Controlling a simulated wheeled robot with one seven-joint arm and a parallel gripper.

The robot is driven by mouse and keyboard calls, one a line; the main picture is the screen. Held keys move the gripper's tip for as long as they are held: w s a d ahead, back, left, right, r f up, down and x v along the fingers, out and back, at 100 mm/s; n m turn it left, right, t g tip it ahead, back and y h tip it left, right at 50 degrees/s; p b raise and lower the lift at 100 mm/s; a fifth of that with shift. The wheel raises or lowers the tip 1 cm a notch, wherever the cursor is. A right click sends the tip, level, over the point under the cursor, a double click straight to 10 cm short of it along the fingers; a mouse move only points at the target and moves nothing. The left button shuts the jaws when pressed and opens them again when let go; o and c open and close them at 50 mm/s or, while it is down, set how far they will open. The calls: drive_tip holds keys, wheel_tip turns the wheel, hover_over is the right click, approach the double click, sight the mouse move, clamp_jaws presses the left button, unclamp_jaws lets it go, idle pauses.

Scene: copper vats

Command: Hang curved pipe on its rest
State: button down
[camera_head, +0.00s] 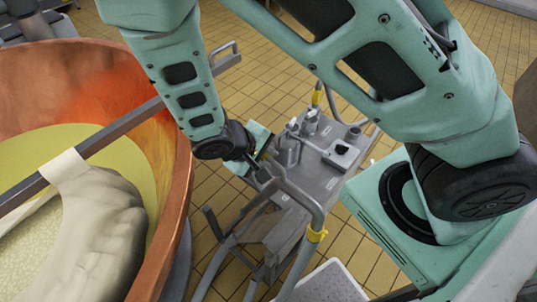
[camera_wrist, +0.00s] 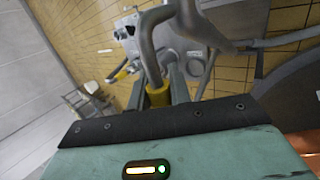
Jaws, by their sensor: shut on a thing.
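The curved pipe (camera_head: 306,200) is a grey metal tube with a bend and a yellow collar, at lower centre in the head view, in front of the grey cart. In the wrist view the curved pipe (camera_wrist: 147,45) rises from between my fingers and bends to the right. My gripper (camera_head: 262,172) is shut on the pipe; in the wrist view my gripper (camera_wrist: 158,88) has its fingers either side of the pipe by a yellow collar. The pipe's lower end runs toward the picture's bottom edge. I cannot make out the rest clearly, nor whether the pipe touches it.
A large copper vat (camera_head: 178,215) fills the left, with a metal bar (camera_head: 112,132) across it and a pale cloth bundle (camera_head: 85,235) hanging from the bar. The grey wheeled cart (camera_head: 315,182) carries fittings and a hose. Tiled floor (camera_head: 262,85) is clear behind the cart.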

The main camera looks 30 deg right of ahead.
drive_tip(key=b, duration=0.4)
hover_over(259, 192)
drive_tip(key=d, duration=0.2)
wheel_tip(259, 192, down, 6)
drive_tip(key=shift+w+a+f, duration=0.2)
idle(0.3)
drive_tip(key=b, duration=0.5)
drive_tip(key=shift+s+a+f+n, duration=0.15)
drive_tip(key=shift+a+f+n, duration=0.15)
drive_tip(key=shift+a+f, duration=0.1)
drive_tip(key=shift+r+b, duration=0.2)
drive_tip(key=shift+b, duration=0.95)
drive_tip(key=shift+t, duration=0.5)
wheel_tip(259, 192, down, 11)
drive_tip(key=b, duration=0.9)
drive_tip(key=shift+b, duration=0.4)
wheel_tip(259, 192, down, 4)
drive_tip(key=b, duration=0.4)
drive_tip(key=shift+a, duration=0.1)
drive_tip(key=shift+f+b, duration=0.45)
drive_tip(key=shift+b, duration=0.2)
